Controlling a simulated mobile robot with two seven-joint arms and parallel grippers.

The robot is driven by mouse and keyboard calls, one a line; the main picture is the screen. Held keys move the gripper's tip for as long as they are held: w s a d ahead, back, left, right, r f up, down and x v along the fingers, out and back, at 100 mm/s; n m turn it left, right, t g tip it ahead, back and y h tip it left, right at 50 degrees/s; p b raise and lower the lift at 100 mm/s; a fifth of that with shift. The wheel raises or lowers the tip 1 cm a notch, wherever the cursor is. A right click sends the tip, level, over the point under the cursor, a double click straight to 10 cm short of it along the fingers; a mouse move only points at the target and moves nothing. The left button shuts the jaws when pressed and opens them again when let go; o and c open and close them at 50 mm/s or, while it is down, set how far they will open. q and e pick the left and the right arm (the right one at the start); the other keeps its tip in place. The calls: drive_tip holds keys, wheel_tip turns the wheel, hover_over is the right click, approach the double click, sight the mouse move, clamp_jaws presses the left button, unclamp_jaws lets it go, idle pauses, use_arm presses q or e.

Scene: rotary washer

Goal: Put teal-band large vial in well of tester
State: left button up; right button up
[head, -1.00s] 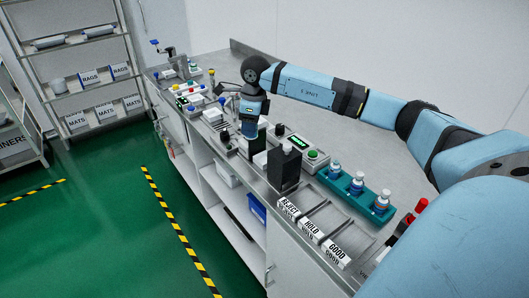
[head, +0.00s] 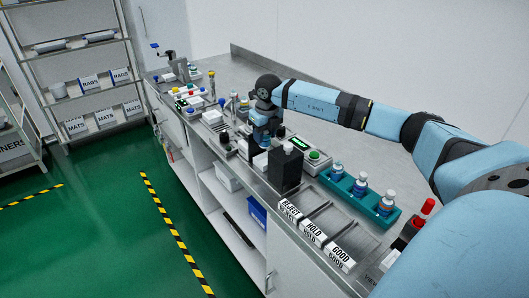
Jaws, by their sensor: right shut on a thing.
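My right gripper (head: 258,150) points down over the bench, just behind and left of a tall black block (head: 286,170). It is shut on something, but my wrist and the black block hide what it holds. I cannot make out a teal band there. A grey device with a green lit display (head: 300,143) and a green button (head: 314,155) stands right of the gripper; it may be the tester. I cannot make out a well. My left gripper is not in view.
A teal rack (head: 372,206) with several capped vials (head: 337,171) stands to the right. Trays labelled REJECT, HOLD and GOOD (head: 315,232) line the front edge. Small bottles and devices (head: 190,98) crowd the bench's far left. The bench behind the rack is clear.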

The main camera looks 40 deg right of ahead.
sight(267, 133)
drive_tip(key=shift+f, duration=3.55)
drive_tip(key=shift+f, duration=0.1)
drive_tip(key=o, duration=0.9)
drive_tip(key=r, duration=0.4)
drive_tip(key=s+r, duration=0.1)
drive_tip(key=r, duration=0.7)
drive_tip(key=shift+s+r, duration=0.15)
drive_tip(key=shift+s, duration=0.05)
drive_tip(key=shift+a, duration=0.1)
